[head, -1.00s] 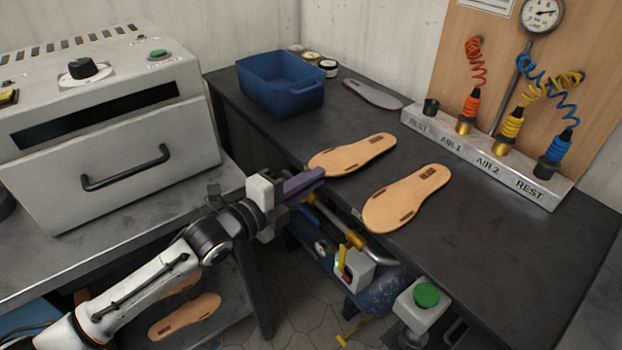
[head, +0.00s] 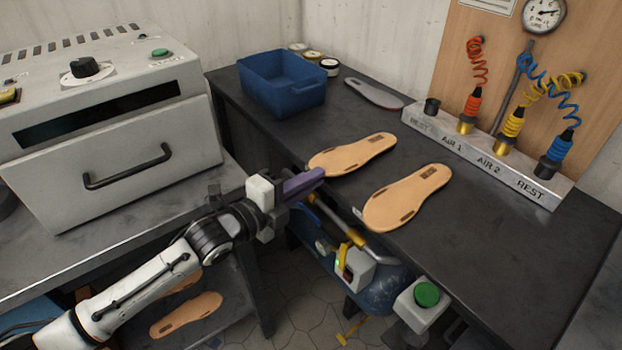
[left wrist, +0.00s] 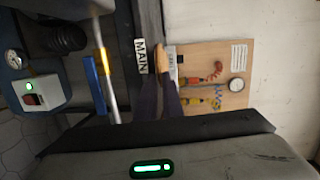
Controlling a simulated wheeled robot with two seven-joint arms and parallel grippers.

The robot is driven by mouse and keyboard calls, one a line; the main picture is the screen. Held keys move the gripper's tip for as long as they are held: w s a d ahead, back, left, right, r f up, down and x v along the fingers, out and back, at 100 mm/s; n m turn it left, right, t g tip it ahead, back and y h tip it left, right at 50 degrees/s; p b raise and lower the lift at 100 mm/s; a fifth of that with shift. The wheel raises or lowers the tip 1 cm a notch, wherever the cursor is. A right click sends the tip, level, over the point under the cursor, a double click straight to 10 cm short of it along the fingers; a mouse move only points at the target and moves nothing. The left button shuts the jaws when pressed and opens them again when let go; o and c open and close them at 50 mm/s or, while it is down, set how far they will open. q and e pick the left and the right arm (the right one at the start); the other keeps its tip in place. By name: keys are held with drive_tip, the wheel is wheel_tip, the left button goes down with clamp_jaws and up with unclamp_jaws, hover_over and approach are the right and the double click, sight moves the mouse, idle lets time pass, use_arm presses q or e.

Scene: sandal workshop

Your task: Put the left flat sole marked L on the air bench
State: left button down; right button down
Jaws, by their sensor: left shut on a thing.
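A tan flat sole (head: 352,154) lies on the dark air bench (head: 480,255), its broad end near the front edge. My left gripper (head: 318,175) is shut on this broad end, its purple fingers reaching in from the left. The left wrist view shows the fingers (left wrist: 160,88) with the tan sole (left wrist: 155,55) beyond them. A second tan sole (head: 405,197) lies on the bench to the right, apart from the gripper. Both soles have a dark mark on the narrow end, too small to read. My right gripper is not in view.
A blue bin (head: 281,84), small jars (head: 330,67) and a grey insole (head: 373,93) stand at the back. A metal block (head: 487,160) with hoses is at the right. A grey oven (head: 110,130) is at left. More soles (head: 187,314) lie below.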

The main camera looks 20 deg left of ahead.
use_arm(q)
drive_tip(key=shift+f, duration=0.45)
drive_tip(key=c, duration=1.8)
unclamp_jaws()
drive_tip(key=shift+s, duration=0.1)
drive_tip(key=v, duration=1)
drive_tip(key=s+f+n+g+y, duration=0.2)
drive_tip(key=s+f+n, duration=0.4)
drive_tip(key=f, duration=0.3)
drive_tip(key=s+d+f+n+g+y, duration=0.1)
drive_tip(key=s+f+n+g+y, duration=0.1)
drive_tip(key=s+f+n, duration=0.5)
drive_tip(key=s+d+f+n+g+y, duration=0.1)
drive_tip(key=s+f+n+g, duration=0.1)
drive_tip(key=s+f+n, duration=0.5)
wheel_tip(320, 180, down, 4)
drive_tip(key=shift+s+d+f+n+y+b, duration=0.15)
drive_tip(key=shift+f+n+y+b, duration=0.2)
drive_tip(key=shift+n, duration=0.45)
